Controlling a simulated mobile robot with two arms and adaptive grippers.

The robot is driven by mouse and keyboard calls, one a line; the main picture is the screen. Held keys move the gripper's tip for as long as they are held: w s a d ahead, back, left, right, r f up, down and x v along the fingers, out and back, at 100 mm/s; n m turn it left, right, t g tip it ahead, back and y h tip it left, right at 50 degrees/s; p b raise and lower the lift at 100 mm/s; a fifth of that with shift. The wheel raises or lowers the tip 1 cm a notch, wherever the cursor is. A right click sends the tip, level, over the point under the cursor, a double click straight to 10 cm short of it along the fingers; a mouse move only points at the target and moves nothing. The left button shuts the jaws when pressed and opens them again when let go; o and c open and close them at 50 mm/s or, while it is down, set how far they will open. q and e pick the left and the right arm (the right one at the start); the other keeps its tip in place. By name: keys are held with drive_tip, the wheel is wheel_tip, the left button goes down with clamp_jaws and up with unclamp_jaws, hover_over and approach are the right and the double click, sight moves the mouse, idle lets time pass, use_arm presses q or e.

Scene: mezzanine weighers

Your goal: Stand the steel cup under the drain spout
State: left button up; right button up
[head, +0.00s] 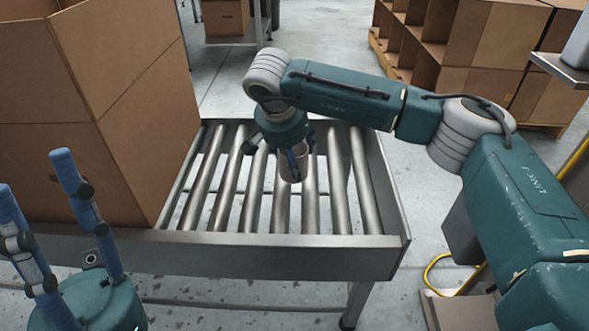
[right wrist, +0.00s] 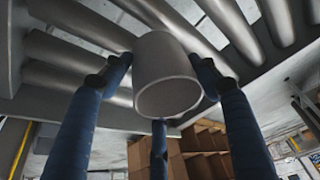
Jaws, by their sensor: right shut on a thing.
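The steel cup (head: 283,166) is a small grey cylinder over the middle of the roller conveyor. My right gripper (head: 291,163) points down at it, with its blue fingers around its sides. In the right wrist view the cup (right wrist: 166,60) sits between the blue fingers, and what looks like its open end faces the camera. I cannot tell whether the cup touches the rollers. My left gripper (head: 34,176) is at the lower left, its blue fingers spread and empty. I cannot make out a drain spout in either view.
The roller conveyor (head: 262,249) has a raised metal frame, and its rollers around the cup are bare. Large cardboard boxes (head: 92,110) stand on its left part. Stacked open cartons (head: 480,45) are at the back right. A metal platform (head: 562,70) shows at the right edge.

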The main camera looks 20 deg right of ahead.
drive_tip(key=shift+f+b, duration=0.5)
drive_tip(key=shift+f, duration=1.25)
drive_tip(key=shift+f, duration=0.1)
drive_tip(key=o, duration=1.2)
